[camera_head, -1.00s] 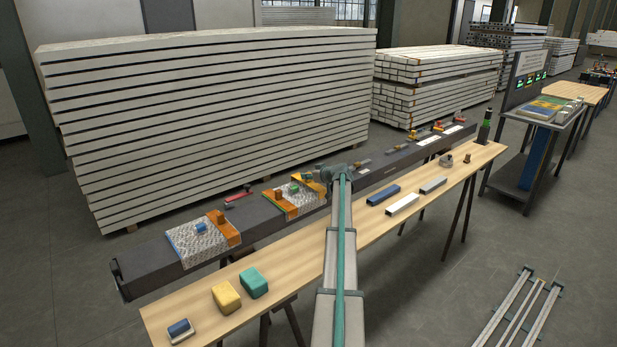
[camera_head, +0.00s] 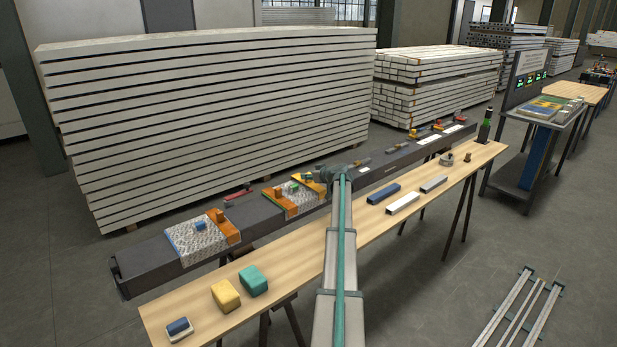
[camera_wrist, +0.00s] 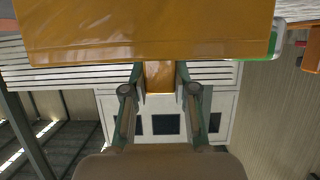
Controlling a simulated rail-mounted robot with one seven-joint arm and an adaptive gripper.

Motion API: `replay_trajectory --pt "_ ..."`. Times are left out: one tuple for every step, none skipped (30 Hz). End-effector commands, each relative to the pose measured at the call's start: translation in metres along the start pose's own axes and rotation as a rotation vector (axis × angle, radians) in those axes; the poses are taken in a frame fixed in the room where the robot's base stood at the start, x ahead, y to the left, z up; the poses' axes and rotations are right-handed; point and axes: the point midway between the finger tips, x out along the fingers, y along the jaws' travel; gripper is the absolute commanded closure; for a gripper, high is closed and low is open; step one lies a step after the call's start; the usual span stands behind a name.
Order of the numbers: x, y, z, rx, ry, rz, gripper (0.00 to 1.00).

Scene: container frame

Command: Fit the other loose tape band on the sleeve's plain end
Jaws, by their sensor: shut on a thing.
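My gripper (camera_head: 327,176) is over the dark beam, at the right end of the farther bubble-wrap sleeve (camera_head: 292,197). In the wrist view my gripper (camera_wrist: 160,80) is shut on the tab of an orange tape band (camera_wrist: 150,35), whose broad face fills the top of the picture. The head view shows this band at the sleeve's right end, partly hidden by my arm; I cannot tell if it touches. That sleeve's left end carries another orange band (camera_head: 276,205). The nearer sleeve (camera_head: 193,243) has an orange band (camera_head: 220,226) at its right end.
The dark beam (camera_head: 145,262) runs behind the wooden bench (camera_head: 300,262). Yellow (camera_head: 226,294) and green (camera_head: 253,281) blocks sit on the bench's near part. Blue (camera_head: 384,193) and white (camera_head: 403,204) bars lie further right. A red-handled tool (camera_head: 237,195) lies behind the beam's near part.

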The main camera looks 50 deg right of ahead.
Motion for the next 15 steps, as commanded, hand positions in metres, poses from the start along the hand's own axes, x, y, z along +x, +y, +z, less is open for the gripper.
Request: replay_trajectory --pt "0.001 0.000 0.003 0.000 0.000 0.000 0.94" --pt "0.001 0.000 0.003 0.000 0.000 0.000 0.94" --pt "0.002 0.000 0.004 0.000 0.000 0.000 0.94" --pt "0.002 0.000 0.005 0.000 0.000 0.000 0.94" --pt "0.002 0.000 0.006 0.000 0.000 0.000 0.94" --pt "0.003 0.000 0.007 0.000 0.000 0.000 0.94" --pt "0.003 0.000 0.007 0.000 0.000 0.000 0.94" --pt "0.003 0.000 0.008 0.000 0.000 0.000 0.94" --pt "0.004 0.000 0.009 0.000 0.000 0.000 0.94" --pt "0.004 0.000 0.010 0.000 0.000 0.000 0.94" --pt "0.004 0.000 0.010 0.000 0.000 0.000 0.94" --pt "0.005 0.000 0.011 0.000 0.000 0.000 0.94" --pt "0.005 0.000 0.012 0.000 0.000 0.000 0.94" --pt "0.005 0.000 0.013 0.000 0.000 0.000 0.94" --pt "0.006 0.000 0.014 0.000 0.000 0.000 0.94"
